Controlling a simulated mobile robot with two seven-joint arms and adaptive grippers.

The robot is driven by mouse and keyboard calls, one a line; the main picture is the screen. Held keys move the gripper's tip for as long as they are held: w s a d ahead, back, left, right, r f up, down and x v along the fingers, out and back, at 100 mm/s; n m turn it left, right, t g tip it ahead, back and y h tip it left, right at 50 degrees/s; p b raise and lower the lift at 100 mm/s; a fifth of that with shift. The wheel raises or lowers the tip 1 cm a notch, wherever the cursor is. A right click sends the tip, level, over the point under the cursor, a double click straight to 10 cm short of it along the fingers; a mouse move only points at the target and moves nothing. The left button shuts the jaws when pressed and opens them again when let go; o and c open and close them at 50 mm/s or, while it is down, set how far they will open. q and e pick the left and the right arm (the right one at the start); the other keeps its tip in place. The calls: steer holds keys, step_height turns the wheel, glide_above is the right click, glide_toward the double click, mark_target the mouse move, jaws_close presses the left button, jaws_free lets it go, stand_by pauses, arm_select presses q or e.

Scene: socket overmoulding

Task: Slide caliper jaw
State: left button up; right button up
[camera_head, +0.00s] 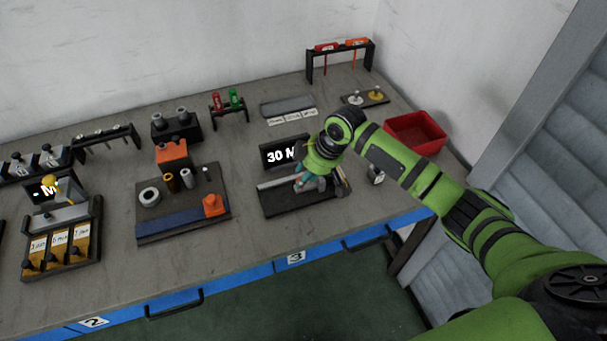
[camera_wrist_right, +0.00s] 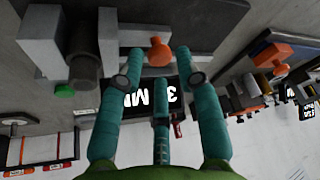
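The caliper fixture, a dark base (camera_head: 290,203) with a black "30 M" display (camera_head: 278,155), stands on the bench above the label 3. The display also shows upside down in the wrist view (camera_wrist_right: 150,96). My right gripper (camera_head: 304,183) has teal fingers and is low over the fixture, hiding much of it. In the wrist view an orange knob (camera_wrist_right: 159,52) sits between the fingertips of the right gripper (camera_wrist_right: 157,60), with a gap on each side. Pale grey blocks (camera_wrist_right: 107,38) of the fixture are beside the fingers. The left gripper is not in view.
A red bin (camera_head: 416,133) stands behind my right arm. A tray with cylinders and an orange block (camera_head: 213,205) is to the left. Racks with red and green tools (camera_head: 228,102) and a label strip (camera_head: 292,117) stand behind. The bench's blue front edge (camera_head: 270,266) is near.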

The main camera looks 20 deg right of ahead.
steer(key=shift+x, duration=0.8)
jaws_close()
steer(key=shift+a+r+p, duration=0.1)
steer(key=shift+a+p, duration=0.25)
steer(key=shift+a, duration=0.15)
steer(key=shift+a+p, duration=0.45)
steer(key=shift+a, duration=0.8)
